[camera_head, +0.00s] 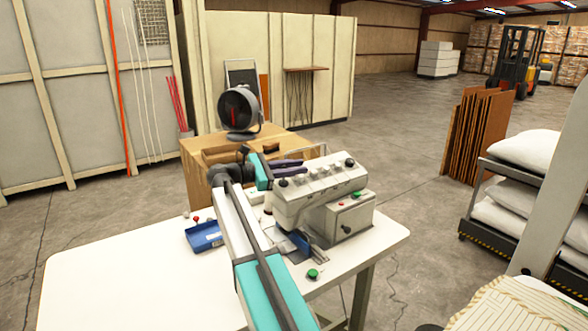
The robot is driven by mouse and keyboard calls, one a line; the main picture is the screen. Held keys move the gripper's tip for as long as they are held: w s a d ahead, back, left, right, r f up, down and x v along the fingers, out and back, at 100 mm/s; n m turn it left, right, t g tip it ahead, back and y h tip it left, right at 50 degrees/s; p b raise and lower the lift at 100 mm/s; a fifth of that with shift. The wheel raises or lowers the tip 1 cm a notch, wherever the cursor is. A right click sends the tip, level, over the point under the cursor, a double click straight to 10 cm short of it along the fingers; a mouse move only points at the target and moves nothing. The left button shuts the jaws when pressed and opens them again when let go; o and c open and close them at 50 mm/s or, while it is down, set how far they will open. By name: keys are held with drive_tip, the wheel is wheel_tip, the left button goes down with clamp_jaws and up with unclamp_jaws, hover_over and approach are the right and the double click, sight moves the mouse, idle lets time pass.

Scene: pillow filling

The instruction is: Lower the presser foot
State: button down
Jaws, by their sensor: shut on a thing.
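A white sewing machine (318,190) stands on the white table, with dark knobs on its head and a box-like base with coloured buttons. My arm reaches up past its left side and bends over toward the head. My gripper (287,168), dark and purplish, is at the upper left end of the head. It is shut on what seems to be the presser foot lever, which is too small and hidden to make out. The presser foot area (297,240) is low at the left front of the machine, partly hidden by my arm.
A blue tray (204,237) lies on the table (110,275) left of my arm. A green button (313,274) is near the front edge. A wooden cabinet (200,165) with a fan (239,110) stands behind. White pillows (525,150) fill a rack at right. The table's left part is clear.

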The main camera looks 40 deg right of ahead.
drive_tip(key=s+m+b, duration=0.1)
drive_tip(key=f+m, duration=0.1)
drive_tip(key=m, duration=0.1)
drive_tip(key=shift+s+b, duration=0.4)
drive_tip(key=shift+s+f+m+t+y+b, duration=0.2)
drive_tip(key=shift+s+m+t+b, duration=0.15)
drive_tip(key=shift+m, duration=0.35)
drive_tip(key=shift+s+f+m+t+y+b, duration=0.15)
drive_tip(key=shift+m+t+y+b, duration=0.2)
drive_tip(key=shift+m, duration=0.35)
drive_tip(key=c, duration=1.6)
unclamp_jaws()
drive_tip(key=shift+a, duration=0.1)
drive_tip(key=b+v, duration=0.2)
drive_tip(key=v, duration=1.1)
drive_tip(key=shift+w+a+b, duration=0.15)
drive_tip(key=shift+a+b, duration=0.2)
drive_tip(key=shift+f, duration=0.1)
